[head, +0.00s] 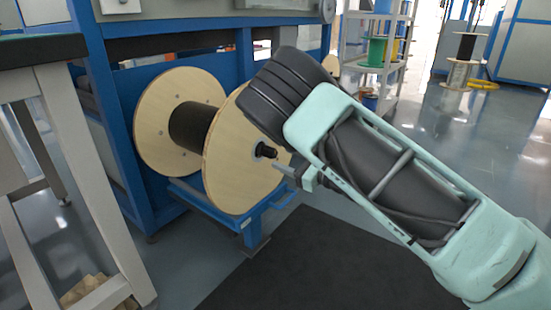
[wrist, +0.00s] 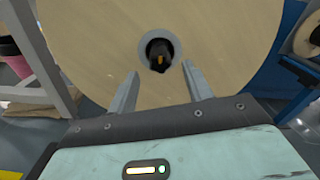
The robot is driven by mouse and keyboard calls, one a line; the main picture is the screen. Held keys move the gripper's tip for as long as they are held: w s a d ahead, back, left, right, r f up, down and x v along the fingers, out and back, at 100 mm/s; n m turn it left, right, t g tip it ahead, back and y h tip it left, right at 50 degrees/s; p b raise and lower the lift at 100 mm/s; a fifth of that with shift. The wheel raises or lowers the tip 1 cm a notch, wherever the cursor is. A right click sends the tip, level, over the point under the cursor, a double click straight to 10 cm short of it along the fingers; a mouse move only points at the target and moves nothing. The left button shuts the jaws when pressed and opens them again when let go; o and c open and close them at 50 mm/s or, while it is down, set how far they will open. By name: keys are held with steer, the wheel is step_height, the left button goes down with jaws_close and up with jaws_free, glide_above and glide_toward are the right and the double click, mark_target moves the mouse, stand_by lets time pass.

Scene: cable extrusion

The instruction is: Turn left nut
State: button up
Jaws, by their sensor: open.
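A large wooden cable spool (head: 183,122) with dark cable wound on its core sits in a blue machine frame. A dark nut (head: 264,150) on the spool's axle shows at the centre of the near flange. In the wrist view the nut (wrist: 159,55) sits in the round hole of the flange, dark with a small yellow-orange part. My gripper (wrist: 160,85) is open, its two grey fingers apart below and to either side of the nut. The nut appears to lie ahead of the fingertips, not between them. In the head view my arm hides part of the gripper (head: 288,172).
A blue support (head: 215,212) is below the spool. A grey-legged table (head: 85,170) stands at left. A shelf with coloured spools (head: 377,50) is behind, and a dark mat (head: 300,262) covers the floor in front. Another spool flange (wrist: 306,38) shows at right in the wrist view.

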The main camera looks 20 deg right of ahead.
mark_target(275, 154)
steer(key=shift+b+x, duration=0.65)
steer(key=shift+x, duration=1.5)
steer(key=shift+c, duration=0.2)
steer(key=c, duration=0.9)
steer(key=shift+r, duration=0.1)
